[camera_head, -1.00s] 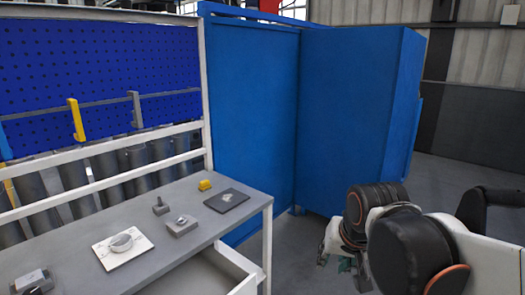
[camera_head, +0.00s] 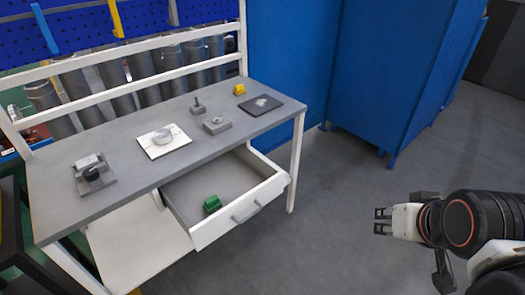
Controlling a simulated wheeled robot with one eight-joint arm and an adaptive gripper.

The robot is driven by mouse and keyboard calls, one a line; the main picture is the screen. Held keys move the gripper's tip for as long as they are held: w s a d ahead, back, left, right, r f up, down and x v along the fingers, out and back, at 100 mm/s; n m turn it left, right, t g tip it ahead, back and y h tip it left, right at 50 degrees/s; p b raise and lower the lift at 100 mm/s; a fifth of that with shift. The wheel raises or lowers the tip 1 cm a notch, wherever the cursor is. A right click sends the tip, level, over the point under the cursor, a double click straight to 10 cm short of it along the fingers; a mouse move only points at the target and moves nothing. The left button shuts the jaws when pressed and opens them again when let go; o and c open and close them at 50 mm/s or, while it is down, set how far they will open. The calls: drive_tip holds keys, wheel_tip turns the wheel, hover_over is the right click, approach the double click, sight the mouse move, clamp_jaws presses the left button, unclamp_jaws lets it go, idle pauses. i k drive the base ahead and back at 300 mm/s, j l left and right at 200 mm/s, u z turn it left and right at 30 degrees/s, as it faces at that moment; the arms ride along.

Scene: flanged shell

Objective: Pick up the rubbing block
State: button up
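A small green block (camera_head: 211,204) lies inside the open drawer (camera_head: 190,205) under the workbench, near the drawer's front. A small yellow block (camera_head: 240,90) sits at the back right of the bench top. I cannot tell for certain which of these is the rubbing block. My gripper (camera_head: 381,221) is at the right of the view, above the floor and well to the right of the bench and drawer. Its two fingers are apart with nothing between them.
The workbench (camera_head: 120,164) holds a white plate with a round part (camera_head: 177,147), a dark fixture (camera_head: 96,177), a small upright part (camera_head: 198,107), a grey block (camera_head: 217,125) and a dark mat (camera_head: 287,111). Blue cabinets (camera_head: 385,70) stand behind. The floor between bench and gripper is clear.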

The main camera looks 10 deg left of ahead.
sight(212, 205)
drive_tip(key=u, duration=1.3)
drive_tip(key=i+j+z, duration=0.2)
drive_tip(key=j, duration=0.15)
drive_tip(key=i+j+z, duration=0.2)
drive_tip(key=j+z, duration=0.25)
drive_tip(key=j, duration=0.25)
drive_tip(key=i+j+z, duration=0.2)
drive_tip(key=j, duration=0.2)
drive_tip(key=k, duration=0.05)
